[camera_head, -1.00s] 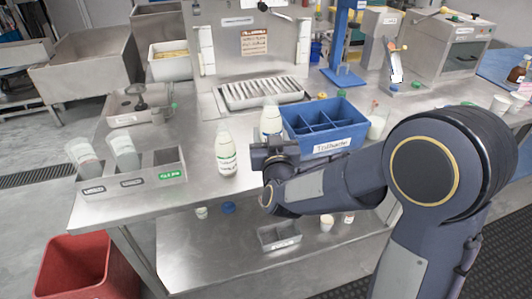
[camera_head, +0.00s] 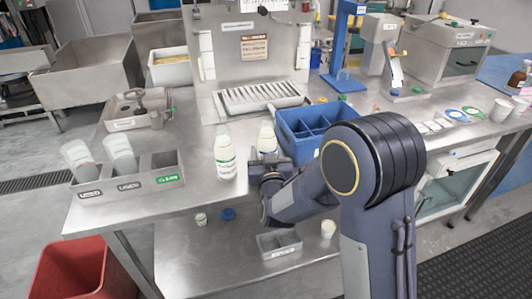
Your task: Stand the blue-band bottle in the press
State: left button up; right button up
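A white bottle (camera_head: 266,140) stands on the steel table at the left end of the blue bin; its lower part and any band are hidden by my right gripper. Another white bottle (camera_head: 225,157) with a green-marked label stands upright to its left, apart from it. My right gripper (camera_head: 268,163) is low in front of the first bottle, seen from behind. I cannot tell whether its fingers are open or touch the bottle. A blue upright frame with a flat foot (camera_head: 344,82), which looks like the press, stands at the back of the table. My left gripper is not in view.
A blue divided bin (camera_head: 300,140) stands right of the bottles, partly behind my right arm. A steel rack (camera_head: 167,182) holding two tilted cups is at the left. A drain grate (camera_head: 262,97) lies behind the bottles. Cards and rings lie on the right side.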

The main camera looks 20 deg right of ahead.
jog(key=shift+f, duration=0.2)
jog(key=o, duration=0.9)
jog(key=shift+o, duration=0.2)
jog(key=shift+r, duration=0.15)
jog(key=s, duration=0.2)
jog(key=s+a, duration=0.1)
jog(key=s, duration=0.4)
jog(key=shift+s+a, duration=0.15)
jog(key=shift+s, duration=0.15)
